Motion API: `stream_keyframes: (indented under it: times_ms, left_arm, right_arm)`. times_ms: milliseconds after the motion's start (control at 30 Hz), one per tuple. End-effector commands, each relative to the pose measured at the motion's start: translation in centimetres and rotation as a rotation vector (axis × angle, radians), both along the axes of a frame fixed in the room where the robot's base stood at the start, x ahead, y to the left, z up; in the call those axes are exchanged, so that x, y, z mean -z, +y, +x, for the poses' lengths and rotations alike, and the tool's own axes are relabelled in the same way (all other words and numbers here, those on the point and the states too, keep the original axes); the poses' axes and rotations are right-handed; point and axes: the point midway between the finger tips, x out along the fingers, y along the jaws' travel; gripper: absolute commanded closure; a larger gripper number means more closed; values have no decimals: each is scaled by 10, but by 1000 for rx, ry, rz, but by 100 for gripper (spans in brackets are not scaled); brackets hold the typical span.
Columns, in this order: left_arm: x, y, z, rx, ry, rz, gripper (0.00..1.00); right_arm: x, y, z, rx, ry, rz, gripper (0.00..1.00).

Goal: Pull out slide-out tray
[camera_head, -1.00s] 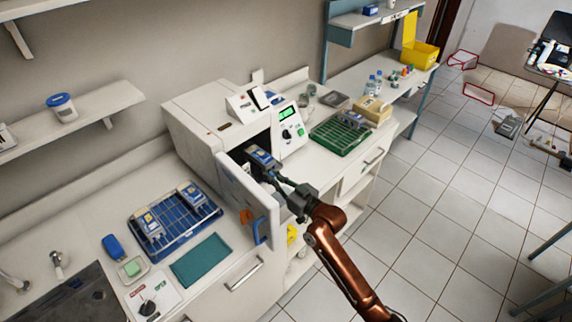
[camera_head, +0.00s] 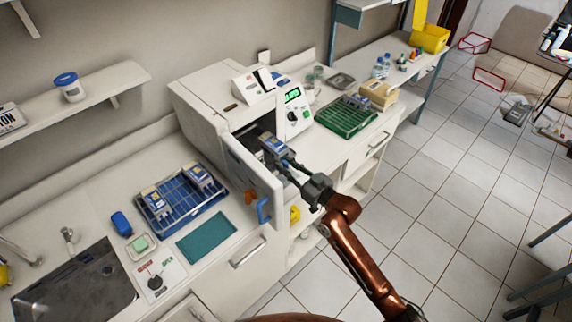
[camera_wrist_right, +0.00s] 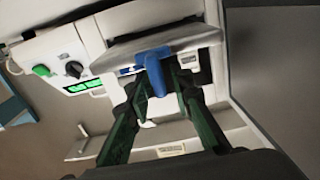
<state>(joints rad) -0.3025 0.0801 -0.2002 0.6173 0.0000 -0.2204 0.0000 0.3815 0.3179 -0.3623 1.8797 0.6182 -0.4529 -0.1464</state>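The white sterilizer (camera_head: 215,100) stands on the counter with its door (camera_head: 250,180) swung open. The slide-out tray (camera_wrist_right: 165,40) sticks partly out of the chamber, with a blue-and-grey pack (camera_head: 275,146) on it in the head view. The tray's blue handle (camera_wrist_right: 153,72) points toward me in the right wrist view. My right gripper (camera_head: 293,168) is at the tray's front. In the wrist view its fingers (camera_wrist_right: 157,82) close in on both sides of the blue handle. The exact contact is partly hidden. My left gripper is not in view.
The open door with its blue handle (camera_head: 263,210) stands close left of my right arm. A blue rack (camera_head: 180,212) with two packs and a teal mat (camera_head: 207,238) lie left on the counter. A green basket (camera_head: 347,118) stands to the right. The floor in front is clear.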

Motion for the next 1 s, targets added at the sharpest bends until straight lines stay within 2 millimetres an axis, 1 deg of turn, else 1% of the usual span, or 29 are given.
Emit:
stream_keyframes:
  times_ms: [67, 333, 467, 567, 800, 900, 1000]
  left_arm:
    - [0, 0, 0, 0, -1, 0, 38]
    - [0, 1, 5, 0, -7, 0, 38]
    - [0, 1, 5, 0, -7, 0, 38]
    - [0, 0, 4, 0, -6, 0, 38]
    - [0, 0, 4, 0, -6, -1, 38]
    - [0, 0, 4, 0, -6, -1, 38]
    - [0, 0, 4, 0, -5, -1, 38]
  right_arm:
    - [0, 0, 0, 1, 1, -1, 72]
    - [1, -1, -1, 1, 2, -1, 72]
    - [2, -8, -8, 2, 2, -2, 72]
    - [2, -18, -20, 2, 3, -3, 72]
    - [2, -49, -60, 3, 2, -4, 72]
    - [1, -59, -74, 1, 1, -3, 72]
    - [2, -68, -85, 1, 2, -2, 72]
